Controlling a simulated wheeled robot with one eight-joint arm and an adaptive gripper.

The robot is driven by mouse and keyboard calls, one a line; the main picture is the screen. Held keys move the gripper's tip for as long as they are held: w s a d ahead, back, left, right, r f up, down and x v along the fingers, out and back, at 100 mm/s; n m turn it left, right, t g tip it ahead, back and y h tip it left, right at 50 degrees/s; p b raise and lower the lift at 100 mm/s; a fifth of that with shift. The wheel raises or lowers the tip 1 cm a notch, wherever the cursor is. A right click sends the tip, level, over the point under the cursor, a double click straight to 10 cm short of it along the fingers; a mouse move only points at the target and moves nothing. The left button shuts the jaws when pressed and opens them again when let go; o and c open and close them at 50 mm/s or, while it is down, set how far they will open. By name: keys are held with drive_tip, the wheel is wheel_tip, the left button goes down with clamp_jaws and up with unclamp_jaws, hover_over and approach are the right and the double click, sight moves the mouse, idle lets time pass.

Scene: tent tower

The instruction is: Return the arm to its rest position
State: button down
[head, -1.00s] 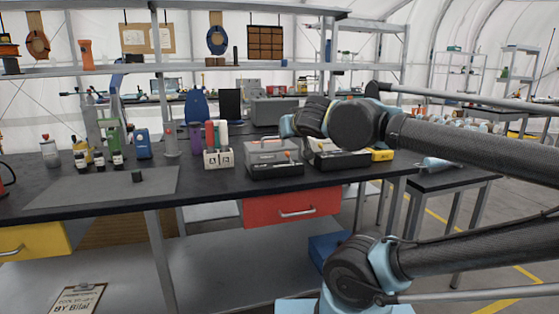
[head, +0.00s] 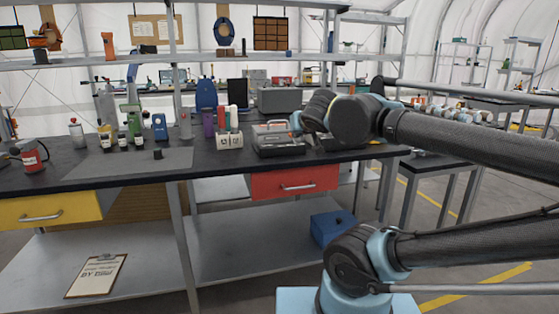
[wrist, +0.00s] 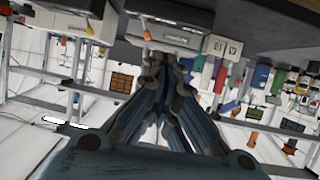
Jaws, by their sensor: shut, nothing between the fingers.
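My arm (head: 460,140) reaches in from the right in the head view, folded in front of the workbench's right part. Its light blue far end (head: 297,122) appears beside the grey toolbox; the fingers cannot be made out there. In the wrist view, which is upside down, the fingers of my gripper (wrist: 163,62) meet at their tips with nothing between them. The grey boxes lie beyond the fingertips in that picture, and no contact shows.
The black workbench (head: 80,180) holds a grey toolbox (head: 272,135), a white numbered holder (head: 230,141), bottles and a red canister (head: 32,156). Below are a yellow drawer (head: 45,208), a red drawer (head: 293,182), a clipboard (head: 97,275) and a blue box (head: 332,228). Floor is clear at right.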

drive_tip(key=s+d+f+m+g+h, duration=0.1)
drive_tip(key=s+d+f+g+h, duration=0.15)
drive_tip(key=d+f, duration=0.45)
drive_tip(key=s+d+f+m+g+h, duration=0.1)
drive_tip(key=s+d+f+g+h, duration=0.15)
drive_tip(key=d+f, duration=0.4)
drive_tip(key=s+f+g+y, duration=0.2)
drive_tip(key=s+f+g, duration=0.3)
drive_tip(key=s+f, duration=0.5)
wheel_tip(320, 180, down, 3)
drive_tip(key=shift+f+g, duration=0.2)
drive_tip(key=shift+g, duration=0.2)
drive_tip(key=shift+d, duration=0.1)
drive_tip(key=shift+w+f, duration=0.2)
drive_tip(key=shift+w, duration=0.2)
